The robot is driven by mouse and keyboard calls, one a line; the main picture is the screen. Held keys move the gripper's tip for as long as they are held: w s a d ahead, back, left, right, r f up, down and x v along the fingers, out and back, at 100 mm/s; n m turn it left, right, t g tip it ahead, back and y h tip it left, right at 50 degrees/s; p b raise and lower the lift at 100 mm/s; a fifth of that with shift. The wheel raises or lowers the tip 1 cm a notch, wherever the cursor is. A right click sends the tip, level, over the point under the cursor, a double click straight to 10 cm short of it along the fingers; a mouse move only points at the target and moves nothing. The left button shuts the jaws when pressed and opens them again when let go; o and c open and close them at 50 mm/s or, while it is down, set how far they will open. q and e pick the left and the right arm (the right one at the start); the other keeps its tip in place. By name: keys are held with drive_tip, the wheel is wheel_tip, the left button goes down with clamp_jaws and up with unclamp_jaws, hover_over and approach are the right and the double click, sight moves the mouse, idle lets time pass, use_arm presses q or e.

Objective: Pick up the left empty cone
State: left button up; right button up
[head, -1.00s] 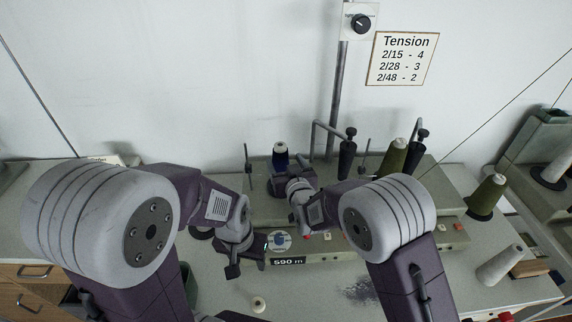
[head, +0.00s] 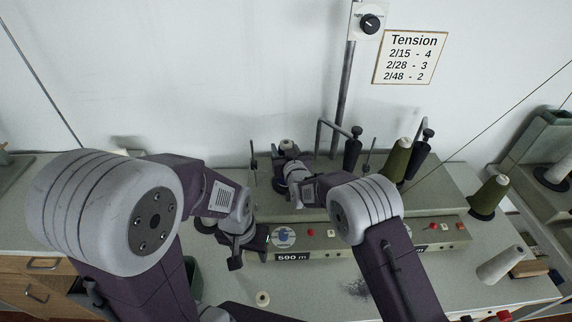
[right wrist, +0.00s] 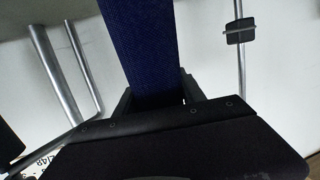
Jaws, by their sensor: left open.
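A small pale piece, perhaps the top of an empty cone (head: 262,298), stands at the table's front edge in the head view. My left gripper (head: 250,252) is open and empty above the table, behind and slightly left of that piece. My right gripper is at the back of the winder, mostly hidden by its own wrist in the head view. In the right wrist view its fingers (right wrist: 158,98) lie on either side of a navy blue yarn cone (right wrist: 146,45). I cannot tell whether they grip it.
The winder (head: 325,243) carries buttons and a dial. An olive cone (head: 396,160) stands on it at the right. Thread posts rise at the back. The table's front middle is mostly clear.

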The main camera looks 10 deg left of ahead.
drive_tip(key=c, duration=0.7)
